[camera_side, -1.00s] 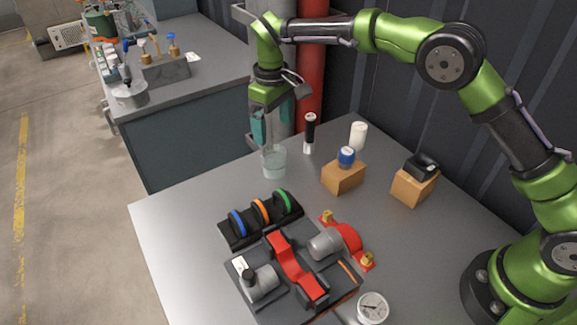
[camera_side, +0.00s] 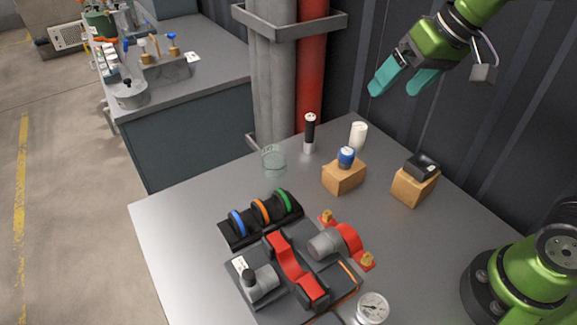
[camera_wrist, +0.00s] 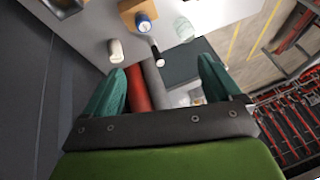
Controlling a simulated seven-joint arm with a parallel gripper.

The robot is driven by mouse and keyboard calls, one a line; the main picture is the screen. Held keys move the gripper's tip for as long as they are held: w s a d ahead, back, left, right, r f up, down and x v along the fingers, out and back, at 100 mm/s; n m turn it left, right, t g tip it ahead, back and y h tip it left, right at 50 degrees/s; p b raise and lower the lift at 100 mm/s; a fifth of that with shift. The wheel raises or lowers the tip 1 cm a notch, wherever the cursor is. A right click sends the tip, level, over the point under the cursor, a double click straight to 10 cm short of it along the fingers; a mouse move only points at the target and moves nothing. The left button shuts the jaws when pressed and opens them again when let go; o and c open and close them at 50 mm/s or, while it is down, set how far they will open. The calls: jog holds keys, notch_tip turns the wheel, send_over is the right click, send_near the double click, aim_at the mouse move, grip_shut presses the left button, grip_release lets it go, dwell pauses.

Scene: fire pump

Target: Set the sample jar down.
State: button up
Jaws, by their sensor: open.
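The sample jar (camera_side: 274,160) is a clear, faintly green glass jar standing upright on the grey table near its far left edge. It also shows in the wrist view (camera_wrist: 184,29) at the top, beyond my fingers. My gripper (camera_side: 402,88) is raised high above the back right of the table, well away from the jar. Its two teal fingers are apart with nothing between them, as the wrist view (camera_wrist: 160,82) also shows.
A black-and-white cylinder (camera_side: 309,133) stands right of the jar, with a white cylinder (camera_side: 358,136) farther right. A blue-topped item (camera_side: 346,157) sits on a wooden block (camera_side: 343,178). A ring rack (camera_side: 262,220) and pump parts (camera_side: 296,270) lie in front. Pipes (camera_side: 285,75) rise behind the table.

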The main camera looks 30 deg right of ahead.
jog(key=s+d+f+m+t, duration=0.2)
jog(key=s+f, duration=0.2)
jog(key=s, duration=0.4)
jog(key=shift+s, duration=0.2)
